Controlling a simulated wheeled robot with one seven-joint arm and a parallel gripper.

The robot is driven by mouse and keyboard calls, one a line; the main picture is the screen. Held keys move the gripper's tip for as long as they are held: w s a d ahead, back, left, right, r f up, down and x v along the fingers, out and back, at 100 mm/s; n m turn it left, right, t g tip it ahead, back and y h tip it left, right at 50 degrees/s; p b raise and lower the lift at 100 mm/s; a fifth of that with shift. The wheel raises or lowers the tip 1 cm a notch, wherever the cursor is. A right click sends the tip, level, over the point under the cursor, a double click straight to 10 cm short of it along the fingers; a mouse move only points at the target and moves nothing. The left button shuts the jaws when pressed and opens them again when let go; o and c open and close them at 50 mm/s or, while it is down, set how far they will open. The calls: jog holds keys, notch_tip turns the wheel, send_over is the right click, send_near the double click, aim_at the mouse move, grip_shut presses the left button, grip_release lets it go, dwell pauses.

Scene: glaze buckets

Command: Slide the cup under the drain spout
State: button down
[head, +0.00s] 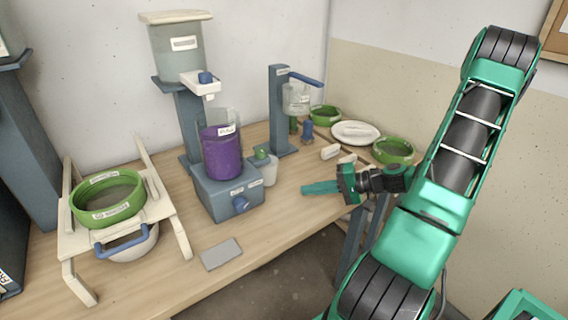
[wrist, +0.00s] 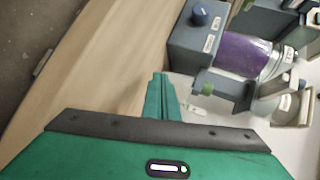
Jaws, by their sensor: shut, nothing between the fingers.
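My gripper (head: 306,189) is shut and empty, with its green fingers reaching left over the table's front part. In the wrist view its closed fingertips (wrist: 160,78) point at bare table. A clear vessel of purple glaze (head: 222,152) stands on a blue-grey base with a blue knob (head: 241,202); it also shows in the wrist view (wrist: 240,54). Above it, a tank (head: 178,52) has a white outlet block with a blue knob (head: 206,77). A small whitish cup (head: 269,173) stands right of the base, beside a green-topped item. I cannot tell which outlet is the drain spout.
A blue-armed stand (head: 279,108) with a clear container is behind. Green bowls (head: 393,150), a white plate (head: 356,133) and small blocks lie at right. A wooden rack (head: 160,215) with a green sieve is at left. A grey tile (head: 221,254) lies at the front edge.

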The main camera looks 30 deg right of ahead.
jog(key=s+d+m+t+h, duration=0.1)
jog(key=d+t, duration=0.1)
jog(key=d, duration=0.1)
jog(key=s+d+r+m+t+h, duration=0.1)
jog(key=d+m+t, duration=0.1)
jog(key=d, duration=0.2)
jog(key=s+d+m+t, duration=0.1)
jog(key=d+t, duration=0.1)
jog(key=d, duration=0.1)
jog(key=shift+s+d+r+m+t+h, duration=0.15)
jog(key=shift+d+r+m+t+h, duration=0.15)
jog(key=shift+d+r+m+h, duration=0.1)
jog(key=x, duration=2)
jog(key=shift+s, duration=0.1)
jog(key=shift+s+a, duration=0.15)
jog(key=shift+a, duration=1.05)
jog(key=shift+s+a, duration=0.1)
jog(key=shift+a, duration=0.7)
